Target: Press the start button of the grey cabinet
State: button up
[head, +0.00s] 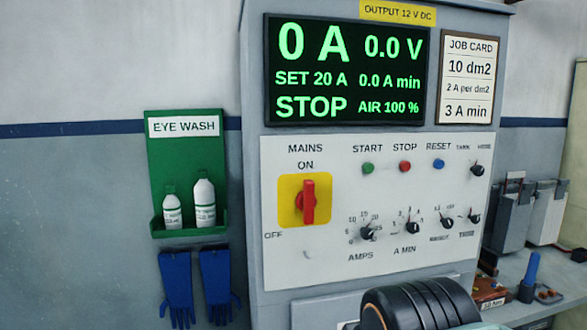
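The grey cabinet (252,200) stands in the middle of the head view, its white control panel (330,245) facing me. The green start button (368,168) sits under the word START. The red stop button (405,166) and the blue reset button (438,164) are to its right. The red mains switch (309,202) on its yellow plate stands upright, pointing to ON. The display (345,70) above reads 0 A, 0.0 V, SET 20 A and STOP. Nothing covers the start button.
Several black knobs (368,233) sit below the buttons. A job card (468,78) is at the upper right. A green eye wash station (158,150) with two bottles hangs left, blue gloves (176,285) below it. A bench with grey containers (512,215) is right.

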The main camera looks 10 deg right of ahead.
grip_shut()
dwell(0.7)
dwell(0.3)
